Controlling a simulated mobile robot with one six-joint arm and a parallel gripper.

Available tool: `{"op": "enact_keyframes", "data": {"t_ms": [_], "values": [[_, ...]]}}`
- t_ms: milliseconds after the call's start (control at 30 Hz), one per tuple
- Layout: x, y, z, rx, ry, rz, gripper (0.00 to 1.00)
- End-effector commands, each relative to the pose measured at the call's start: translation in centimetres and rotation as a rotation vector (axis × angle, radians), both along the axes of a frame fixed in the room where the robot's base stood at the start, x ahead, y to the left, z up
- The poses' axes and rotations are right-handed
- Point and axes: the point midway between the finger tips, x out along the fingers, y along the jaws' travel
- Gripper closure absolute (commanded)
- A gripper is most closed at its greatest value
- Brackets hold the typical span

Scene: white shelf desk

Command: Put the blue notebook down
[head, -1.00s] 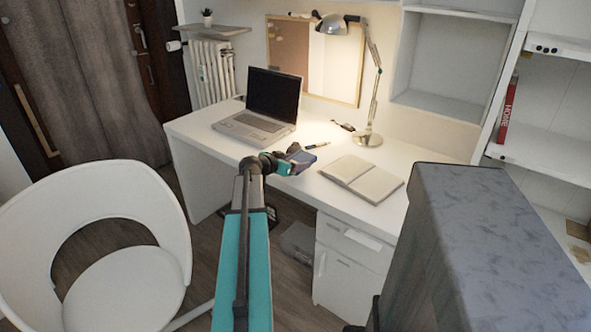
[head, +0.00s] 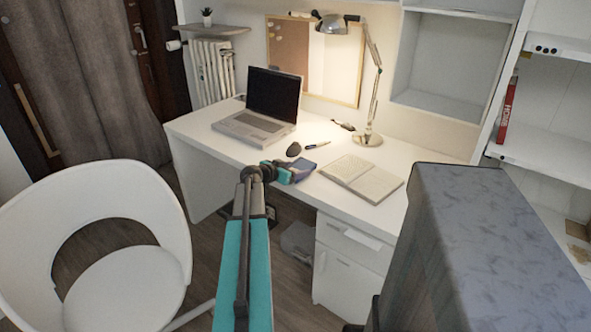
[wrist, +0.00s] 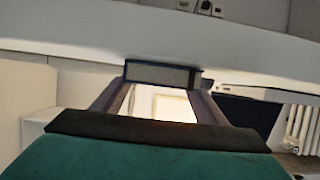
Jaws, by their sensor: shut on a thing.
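The blue notebook (head: 304,166) is small and dark blue. In the head view it shows at the tip of my gripper (head: 288,173), in front of the white desk's (head: 232,152) front part, left of the open book. I cannot tell whether it touches the desk top. In the wrist view, my gripper's (wrist: 160,88) two fingers reach forward and are shut on the notebook (wrist: 158,73), whose narrow edge with grey pages faces the camera. Part of the notebook is hidden by the fingers.
A laptop (head: 262,108) stands at the desk's left. A dark mouse (head: 293,149) and pen (head: 317,145) lie behind the notebook. An open book (head: 362,179) and lamp (head: 367,138) are to the right. A white chair (head: 125,235) stands front left.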

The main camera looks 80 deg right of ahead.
Motion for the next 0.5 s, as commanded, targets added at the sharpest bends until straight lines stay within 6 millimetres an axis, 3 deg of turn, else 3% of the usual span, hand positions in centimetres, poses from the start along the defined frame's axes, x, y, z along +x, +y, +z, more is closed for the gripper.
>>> {"op": "enact_keyframes", "data": {"t_ms": [167, 200, 300, 500], "values": [[0.00, 0.00, -0.20, -0.001, 0.000, 0.000, 0.60], [-0.01, 0.00, -0.17, 0.000, 0.000, 0.000, 0.31], [-0.01, 0.00, -0.13, 0.000, 0.000, 0.000, 0.15], [-0.02, 0.00, -0.13, 0.000, 0.000, 0.000, 0.15]]}}
